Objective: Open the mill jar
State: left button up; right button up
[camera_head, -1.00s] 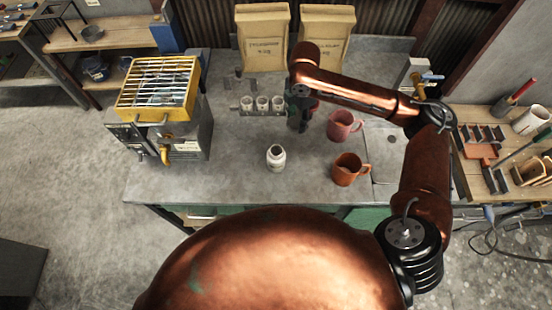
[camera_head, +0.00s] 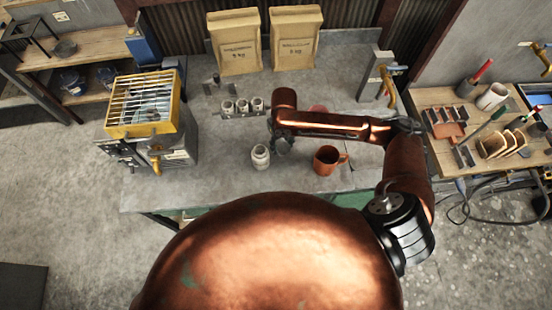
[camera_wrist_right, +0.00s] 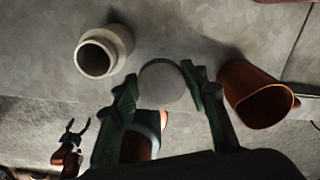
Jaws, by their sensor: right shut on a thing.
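The white mill jar (camera_head: 260,157) stands upright on the grey bench. The right wrist view shows the jar (camera_wrist_right: 103,50) with its round mouth uncovered. My right gripper (camera_head: 283,146) is low over the bench, just right of the jar and apart from it. In the right wrist view its green fingers (camera_wrist_right: 168,92) are shut on a round pale grey lid (camera_wrist_right: 162,82). My left gripper (camera_wrist_right: 76,132) shows small at the lower left of the right wrist view, fingers apart and empty; it is outside the head view.
An orange-brown mug (camera_head: 326,160) stands close right of my right gripper. A pink mug (camera_head: 318,108) is mostly hidden behind my arm. Several small pale cups (camera_head: 242,106) stand in a rack behind the jar. A yellow-topped grill unit (camera_head: 145,105) is at left.

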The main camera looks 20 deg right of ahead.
aim_at(282, 163)
notch_tip(282, 163, down, 13)
jog(key=shift+p, duration=0.45)
jog(key=shift+f, duration=0.1)
jog(key=shift+s+f, duration=0.1)
jog(key=shift+f, duration=0.1)
jog(key=o, duration=0.9)
jog(key=shift+o, duration=0.4)
jog(key=shift+r, duration=0.4)
notch_tip(282, 163, up, 12)
jog(key=shift+f+b, duration=0.1)
jog(key=shift+b, duration=0.5)
